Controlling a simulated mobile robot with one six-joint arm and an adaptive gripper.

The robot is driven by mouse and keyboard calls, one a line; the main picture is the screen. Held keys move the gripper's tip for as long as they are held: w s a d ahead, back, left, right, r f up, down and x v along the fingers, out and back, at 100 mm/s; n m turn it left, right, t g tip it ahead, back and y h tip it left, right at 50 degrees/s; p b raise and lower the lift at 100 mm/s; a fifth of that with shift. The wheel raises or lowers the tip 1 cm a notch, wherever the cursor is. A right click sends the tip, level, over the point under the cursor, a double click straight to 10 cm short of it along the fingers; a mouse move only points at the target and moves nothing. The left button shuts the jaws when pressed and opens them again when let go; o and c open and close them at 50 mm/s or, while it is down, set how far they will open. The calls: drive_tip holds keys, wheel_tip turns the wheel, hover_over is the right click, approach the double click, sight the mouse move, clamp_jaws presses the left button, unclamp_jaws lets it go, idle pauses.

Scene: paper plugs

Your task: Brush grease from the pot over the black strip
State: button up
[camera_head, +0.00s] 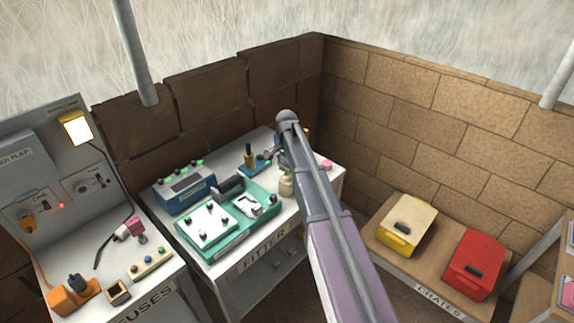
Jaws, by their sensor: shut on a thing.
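My arm reaches in from the bottom right over the bench marked FITTER, and my gripper (267,154) is at its far end, small and partly hidden by the arm. It is shut on a slim thing that looks like the brush, hard to make out. A small cream pot (286,184) stands on the bench just left of my arm, below the gripper. A short black strip (228,187) sits at the back of the green fixture (262,204), left of the gripper. I cannot tell whether any grease is on it.
The fixture also carries a white plate (208,226) with dark knobs. A blue box (184,193) with green lights stands behind it. A brown-yellow upright piece (249,156) is near the gripper. The FUSES bench is at left; yellow (407,225) and red (474,263) crates are at right.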

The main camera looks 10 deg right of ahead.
drive_tip(key=shift+f+b, duration=0.3)
drive_tip(key=shift+f, duration=0.2)
drive_tip(key=shift+s+f+b, duration=0.1)
drive_tip(key=shift+f+b, duration=0.4)
drive_tip(key=shift+b, duration=0.05)
idle(2.5)
drive_tip(key=shift+r+p, duration=3.5)
drive_tip(key=shift+p, duration=0.1)
drive_tip(key=shift+f, duration=0.1)
drive_tip(key=shift+f+b, duration=1.15)
drive_tip(key=shift+b, duration=0.15)
